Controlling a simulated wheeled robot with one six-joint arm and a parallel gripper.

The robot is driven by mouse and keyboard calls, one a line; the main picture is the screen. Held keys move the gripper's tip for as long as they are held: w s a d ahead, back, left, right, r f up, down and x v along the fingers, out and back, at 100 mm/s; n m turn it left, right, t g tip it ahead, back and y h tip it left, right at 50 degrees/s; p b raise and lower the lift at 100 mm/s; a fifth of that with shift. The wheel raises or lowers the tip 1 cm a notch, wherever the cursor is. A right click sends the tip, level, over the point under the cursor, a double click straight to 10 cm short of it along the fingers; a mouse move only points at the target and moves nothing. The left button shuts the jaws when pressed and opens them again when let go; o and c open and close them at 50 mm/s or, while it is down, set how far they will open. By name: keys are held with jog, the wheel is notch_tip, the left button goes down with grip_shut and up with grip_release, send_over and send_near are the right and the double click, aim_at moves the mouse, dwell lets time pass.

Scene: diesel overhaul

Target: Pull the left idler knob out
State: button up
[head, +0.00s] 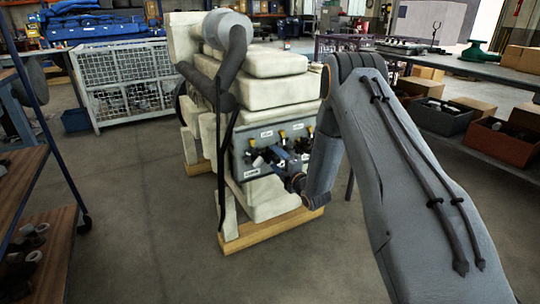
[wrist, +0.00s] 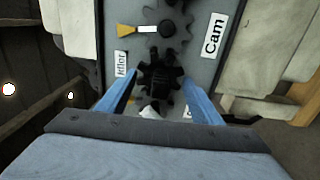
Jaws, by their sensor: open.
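A grey gear panel (head: 240,166) is on the front of the cream engine. In the wrist view the panel (wrist: 203,68) bears dark gears and white labels. A label that seems to read "Idler" (wrist: 121,64) is beside a black toothed gear with a dark knob-like centre (wrist: 158,80). My gripper (wrist: 160,84) is open, its two blue fingers on either side of this gear. I cannot tell whether they touch it. A "Cam" label (wrist: 213,34) and another dark gear (wrist: 167,27) are above. In the head view my gripper (head: 270,160) is at the panel, and the gears are partly hidden.
The engine (head: 262,92) stands on wooden blocks (head: 270,230). A yellow pointer (wrist: 126,30) and a white piece (wrist: 150,112) are near the gears. A wire cage (head: 125,80) is at the back left, and a wooden shelf (head: 45,220) is at the left. The floor between is clear.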

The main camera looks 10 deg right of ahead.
jog(key=shift+p+v, duration=1.65)
jog(key=shift+v, duration=1.9)
jog(key=shift+w+r, duration=0.1)
jog(key=shift+r, duration=0.25)
jog(key=s+r+m+g+h+p, duration=0.1)
jog(key=s+r+m+g, duration=0.4)
jog(key=s, duration=0.9)
jog(key=s+a+r+m+g+h+p, duration=0.1)
jog(key=s+r+m+g+h, duration=0.1)
jog(key=s+r+m+g, duration=0.3)
jog(key=s+a+r+m+g+h+p, duration=0.1)
jog(key=s+r+m+g, duration=0.4)
jog(key=s+m, duration=0.6)
jog(key=s+g+h, duration=0.1)
jog(key=s+g, duration=0.1)
jog(key=s, duration=1.1)
jog(key=shift+r+m+h+p, duration=0.25)
jog(key=shift+m+h+p, duration=0.05)
jog(key=shift+m+p, duration=0.1)
